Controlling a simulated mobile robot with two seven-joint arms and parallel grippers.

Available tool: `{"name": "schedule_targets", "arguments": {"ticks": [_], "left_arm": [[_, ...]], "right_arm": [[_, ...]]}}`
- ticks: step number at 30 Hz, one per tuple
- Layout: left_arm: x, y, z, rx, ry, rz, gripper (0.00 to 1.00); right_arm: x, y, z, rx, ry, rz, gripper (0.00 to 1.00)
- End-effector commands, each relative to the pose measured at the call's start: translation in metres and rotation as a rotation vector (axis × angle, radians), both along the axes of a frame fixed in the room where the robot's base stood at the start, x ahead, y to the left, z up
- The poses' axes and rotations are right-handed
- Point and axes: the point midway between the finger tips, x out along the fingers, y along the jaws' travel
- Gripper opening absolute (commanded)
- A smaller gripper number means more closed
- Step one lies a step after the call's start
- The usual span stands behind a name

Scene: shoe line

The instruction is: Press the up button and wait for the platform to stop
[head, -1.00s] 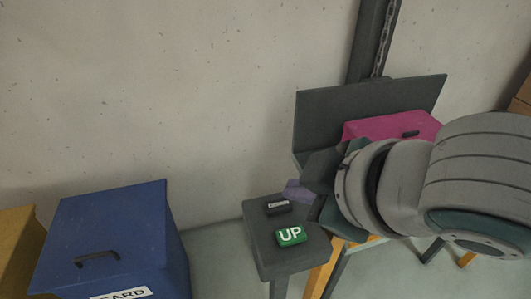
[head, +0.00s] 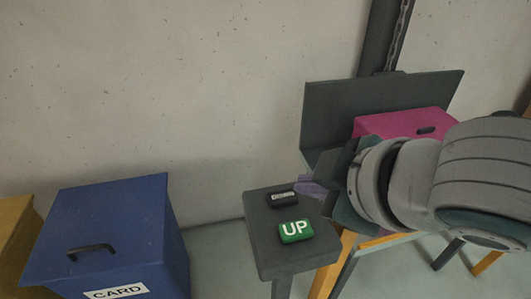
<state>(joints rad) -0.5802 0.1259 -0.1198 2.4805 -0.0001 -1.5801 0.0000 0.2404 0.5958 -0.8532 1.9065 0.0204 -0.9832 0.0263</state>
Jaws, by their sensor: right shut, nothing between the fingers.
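The green UP button (head: 296,231) sits on top of a dark grey pedestal (head: 268,248). A small black block with a pale label (head: 283,198) lies behind it on the same top. My right gripper (head: 312,187) is shut and empty, just right of the black block and behind the UP button, apart from the button. The dark platform (head: 335,112) stands behind my right arm, with a pink box (head: 402,123) on it; my arm hides much of its lower part. My left gripper is not in view.
A blue bin labelled CARD (head: 110,229) with a black handle stands at the left. A yellow bin (head: 14,236) is at the far left edge. A dark vertical mast with a chain (head: 387,35) rises by the wall. Bare floor lies between the blue bin and the pedestal.

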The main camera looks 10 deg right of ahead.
Motion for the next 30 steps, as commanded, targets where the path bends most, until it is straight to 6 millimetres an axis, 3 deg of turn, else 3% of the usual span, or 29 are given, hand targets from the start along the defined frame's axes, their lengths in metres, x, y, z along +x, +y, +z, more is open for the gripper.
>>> {"name": "schedule_targets", "arguments": {"ticks": [1,10,18,30], "left_arm": [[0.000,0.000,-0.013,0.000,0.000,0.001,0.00],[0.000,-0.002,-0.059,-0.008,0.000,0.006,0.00],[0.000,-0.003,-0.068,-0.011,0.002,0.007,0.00],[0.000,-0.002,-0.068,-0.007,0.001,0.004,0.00]], "right_arm": [[0.000,0.000,-0.013,0.000,0.000,0.000,0.00],[0.000,0.000,-0.053,0.000,-0.001,-0.001,0.00],[0.000,0.000,-0.072,0.000,0.002,-0.001,0.00],[0.000,0.000,-0.072,0.000,0.000,0.000,0.00]]}}
